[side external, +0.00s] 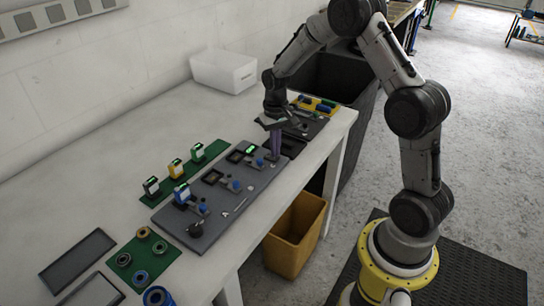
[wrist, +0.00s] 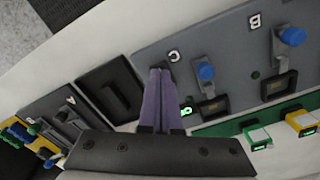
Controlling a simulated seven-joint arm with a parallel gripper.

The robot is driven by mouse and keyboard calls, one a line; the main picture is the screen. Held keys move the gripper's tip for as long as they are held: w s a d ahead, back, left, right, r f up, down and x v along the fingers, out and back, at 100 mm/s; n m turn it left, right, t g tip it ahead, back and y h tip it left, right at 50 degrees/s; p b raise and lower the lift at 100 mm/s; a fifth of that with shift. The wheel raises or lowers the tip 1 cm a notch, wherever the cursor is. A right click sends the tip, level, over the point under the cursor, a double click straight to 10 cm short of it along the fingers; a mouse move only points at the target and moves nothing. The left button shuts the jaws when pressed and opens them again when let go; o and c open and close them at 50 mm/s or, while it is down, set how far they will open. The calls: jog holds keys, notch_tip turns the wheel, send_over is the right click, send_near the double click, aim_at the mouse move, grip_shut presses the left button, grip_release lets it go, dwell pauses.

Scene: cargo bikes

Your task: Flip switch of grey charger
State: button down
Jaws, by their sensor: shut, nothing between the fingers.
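The board also shows in the wrist view (wrist: 225,48), with letters C and B and blue knobs (wrist: 205,72) on dark levers. My gripper (side external: 272,158) is shut and empty, pointing down at the board's right end. In the wrist view its purple fingers (wrist: 161,75) are together beside the letter C. They cover part of the board. I cannot tell whether the tips touch it or which part is its switch.
A darker board (side external: 300,125) with yellow and blue parts lies behind my gripper. Green mats (side external: 150,196) with batteries and rings (side external: 141,232) are at left. A white bin (side external: 222,72) stands at the back; a yellow bin (side external: 295,235) is below the table.

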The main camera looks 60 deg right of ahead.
jog(key=shift+f, duration=0.65)
dwell(0.3)
jog(key=shift+r, duration=3.5)
jog(key=s+a+r+n+t, duration=0.15)
jog(key=s+a+r, duration=0.3)
jog(key=r, duration=0.45)
jog(key=s+a+r+n+t, duration=0.1)
jog(key=s+a+r+t, duration=0.2)
jog(key=a+r, duration=0.35)
jog(key=s+a+n+t, duration=0.1)
jog(key=s+a+n, duration=0.2)
jog(key=s, duration=1.3)
jog(key=shift+s+f, duration=0.4)
jog(key=shift+f, duration=0.05)
